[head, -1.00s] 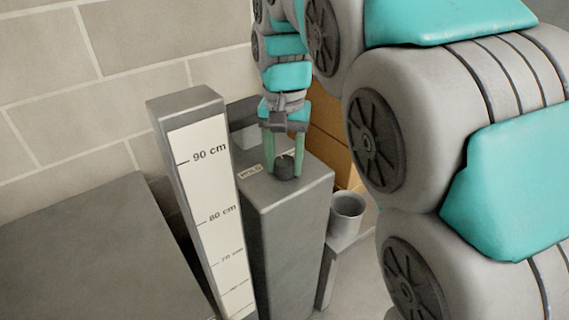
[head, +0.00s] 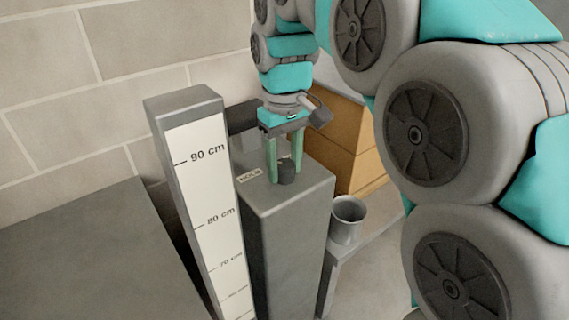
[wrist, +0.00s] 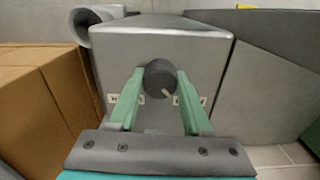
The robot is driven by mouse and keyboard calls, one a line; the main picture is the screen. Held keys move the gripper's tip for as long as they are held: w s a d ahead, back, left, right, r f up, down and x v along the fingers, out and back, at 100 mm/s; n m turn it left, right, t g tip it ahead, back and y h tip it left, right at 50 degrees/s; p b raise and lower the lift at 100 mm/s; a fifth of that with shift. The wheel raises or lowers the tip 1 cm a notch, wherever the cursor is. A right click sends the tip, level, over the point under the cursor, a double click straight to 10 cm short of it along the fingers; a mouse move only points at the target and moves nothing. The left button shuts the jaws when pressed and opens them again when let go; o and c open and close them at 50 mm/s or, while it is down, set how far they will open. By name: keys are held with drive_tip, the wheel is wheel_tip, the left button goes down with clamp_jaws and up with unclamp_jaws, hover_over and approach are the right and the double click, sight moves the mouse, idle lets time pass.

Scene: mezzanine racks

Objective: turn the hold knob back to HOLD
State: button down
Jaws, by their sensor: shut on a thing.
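The hold knob (head: 287,174) is a dark round knob on top of a grey metal post (head: 290,215). A HOLD label (head: 250,175) lies to its left in the head view. In the wrist view the knob (wrist: 160,78) has a pale pointer mark aimed to the lower right, towards a right-hand label (wrist: 190,99). A left-hand label (wrist: 123,99) is partly hidden by a finger, as is the right one. My gripper (head: 286,168) points down with its green fingers on opposite sides of the knob, shut on it; the fingertips also show in the wrist view (wrist: 158,80).
A tall gauge post (head: 185,105) with a cm scale stands just left of the knob's post. A grey cup (head: 347,218) sits on a low ledge to the right. Cardboard boxes (head: 345,135) stand behind. A grey flat surface (head: 90,250) fills the lower left.

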sight(284, 164)
drive_tip(key=shift+n, duration=0.4)
drive_tip(key=shift+c, duration=1.7)
unclamp_jaws()
drive_tip(key=shift+r, duration=3.85)
